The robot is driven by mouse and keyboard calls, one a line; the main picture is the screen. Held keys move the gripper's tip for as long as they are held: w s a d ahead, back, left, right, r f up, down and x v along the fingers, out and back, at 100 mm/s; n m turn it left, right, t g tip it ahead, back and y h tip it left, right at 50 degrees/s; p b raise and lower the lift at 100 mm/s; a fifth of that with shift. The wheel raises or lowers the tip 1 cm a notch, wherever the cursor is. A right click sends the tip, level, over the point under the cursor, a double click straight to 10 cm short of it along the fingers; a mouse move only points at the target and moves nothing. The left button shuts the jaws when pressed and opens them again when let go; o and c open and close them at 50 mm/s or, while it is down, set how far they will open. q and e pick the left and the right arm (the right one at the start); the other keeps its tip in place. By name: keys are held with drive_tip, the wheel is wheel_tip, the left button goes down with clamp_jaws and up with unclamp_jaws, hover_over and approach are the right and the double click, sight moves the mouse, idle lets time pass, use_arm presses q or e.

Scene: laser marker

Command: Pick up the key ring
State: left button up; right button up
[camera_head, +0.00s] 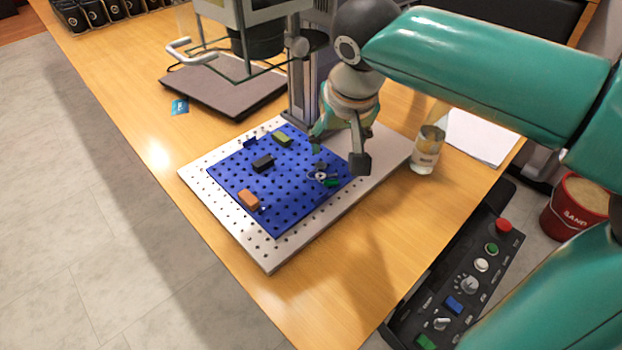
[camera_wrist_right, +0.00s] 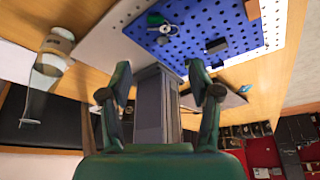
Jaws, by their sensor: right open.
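The key ring (camera_head: 321,176) lies on the right part of the blue perforated plate (camera_head: 270,215), with a green piece beside it. It also shows in the right wrist view (camera_wrist_right: 165,29), near the top and beyond my fingers. My right gripper (camera_head: 338,148) is open and empty, above the plate and just behind the key ring, apart from it. Its two spread fingers (camera_wrist_right: 160,82) show in the right wrist view with nothing between them. My left gripper is not in view.
An orange block (camera_head: 249,199), a black block (camera_head: 263,163) and an olive block (camera_head: 282,139) sit on the blue plate. A glass jar (camera_head: 427,153) stands right of the base plate. The laser marker's column (camera_head: 301,90) stands close behind my gripper.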

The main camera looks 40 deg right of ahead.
drive_tip(key=b, duration=0.3)
hover_over(331, 181)
drive_tip(key=s, duration=0.1)
drive_tip(key=f, duration=1)
drive_tip(key=shift+s+a+f, duration=0.1)
drive_tip(key=shift+s+a, duration=0.1)
drive_tip(key=shift+a, duration=0.05)
drive_tip(key=shift+a+b+x, duration=0.1)
drive_tip(key=shift+b+x, duration=0.3)
drive_tip(key=shift+x, duration=0.9)
drive_tip(key=shift+a+b+x, duration=0.15)
drive_tip(key=shift+b+x, duration=0.2)
drive_tip(key=shift+x, duration=0.95)
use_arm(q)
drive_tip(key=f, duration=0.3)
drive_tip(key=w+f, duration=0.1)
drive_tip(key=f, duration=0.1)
use_arm(e)
drive_tip(key=shift+s+f, duration=0.15)
drive_tip(key=shift+s, duration=0.05)
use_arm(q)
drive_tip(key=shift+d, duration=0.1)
use_arm(e)
clamp_jaws()
